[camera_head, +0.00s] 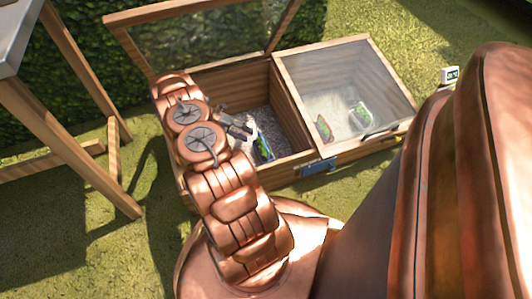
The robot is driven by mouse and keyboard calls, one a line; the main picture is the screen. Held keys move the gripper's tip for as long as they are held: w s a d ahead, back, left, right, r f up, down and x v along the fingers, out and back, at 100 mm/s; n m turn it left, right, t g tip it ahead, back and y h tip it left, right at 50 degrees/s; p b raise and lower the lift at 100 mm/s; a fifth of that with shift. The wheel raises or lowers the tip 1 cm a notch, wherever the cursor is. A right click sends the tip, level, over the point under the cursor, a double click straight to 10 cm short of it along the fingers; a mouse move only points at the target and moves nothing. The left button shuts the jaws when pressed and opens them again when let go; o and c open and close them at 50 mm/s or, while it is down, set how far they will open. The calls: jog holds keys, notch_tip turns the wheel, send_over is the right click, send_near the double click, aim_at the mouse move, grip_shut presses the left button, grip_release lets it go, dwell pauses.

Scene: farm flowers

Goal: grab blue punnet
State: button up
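A small punnet with a dark blue edge and green contents (263,149) sits low in the open left compartment of a wooden cold frame (292,110). White shows at its upper left side. My gripper (246,131) reaches down into this compartment, just above and left of the punnet in the picture. Its fingers are small and partly overlapped, so I cannot tell whether they are apart or touch the punnet. My arm hides the left part of the compartment.
The left glass lid (205,35) stands raised. The right glass lid (345,75) is down over a reddish punnet (323,128) and a pale punnet with greens (360,114). A blue item (319,167) is at the front wall. A wooden table (85,85) stands left; grass surrounds the frame.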

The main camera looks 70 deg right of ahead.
aim_at(264, 142)
jog(key=shift+n, duration=0.5)
jog(key=shift+w+f+b+x, duration=0.15)
jog(key=shift+b+x, duration=0.9)
jog(key=shift+x, duration=1.45)
jog(key=shift+w+f+b+x, duration=0.15)
jog(key=shift+b+x, duration=0.85)
jog(key=shift+x, duration=1.45)
jog(key=shift+s, duration=0.1)
jog(key=shift+c, duration=0.3)
grip_shut()
